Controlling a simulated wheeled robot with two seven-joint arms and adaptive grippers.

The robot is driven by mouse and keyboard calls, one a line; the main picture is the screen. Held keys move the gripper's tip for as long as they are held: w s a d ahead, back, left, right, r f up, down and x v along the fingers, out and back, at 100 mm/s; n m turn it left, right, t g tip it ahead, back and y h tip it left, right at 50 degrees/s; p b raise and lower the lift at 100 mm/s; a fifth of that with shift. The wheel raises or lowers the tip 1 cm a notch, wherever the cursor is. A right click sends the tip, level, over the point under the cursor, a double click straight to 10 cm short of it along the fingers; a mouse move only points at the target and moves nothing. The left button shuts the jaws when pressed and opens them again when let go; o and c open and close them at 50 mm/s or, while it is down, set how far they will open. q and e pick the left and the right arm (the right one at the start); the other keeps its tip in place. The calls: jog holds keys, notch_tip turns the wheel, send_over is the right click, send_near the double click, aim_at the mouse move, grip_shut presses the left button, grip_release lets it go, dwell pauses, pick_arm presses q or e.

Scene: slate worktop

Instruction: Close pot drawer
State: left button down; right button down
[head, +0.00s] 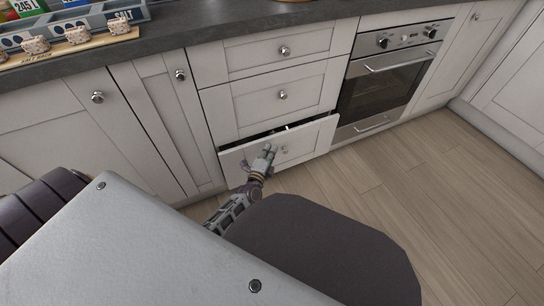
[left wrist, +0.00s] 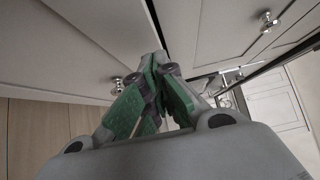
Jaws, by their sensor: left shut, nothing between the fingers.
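The pot drawer (head: 312,138) is the bottom one of a white stack, and it stands partly open. A dark gap shows above its front, with some light-coloured contents that I cannot make out. My left gripper (head: 268,152) is in front of the drawer front, just left of its round knob (head: 285,150). I cannot tell whether it touches the front. In the left wrist view the green-padded fingers (left wrist: 160,66) are closed together and empty, with the drawer knob (left wrist: 118,84) to their left. My right gripper is not in view.
Two shut drawers (head: 280,97) are above, with shut cupboard doors (head: 60,120) to the left. An oven (head: 385,82) stands to the right. The wooden floor (head: 430,200) on the right is clear.

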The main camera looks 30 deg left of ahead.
aim_at(269, 140)
pick_arm(q)
jog(key=shift+w+a, duration=0.4)
jog(key=shift+a, duration=0.15)
jog(key=shift+w+a+r+p, duration=0.1)
jog(key=shift+w+a+p, duration=0.4)
jog(key=shift+w+a, duration=0.45)
jog(key=shift+s+a, duration=0.1)
jog(key=shift+s, duration=0.05)
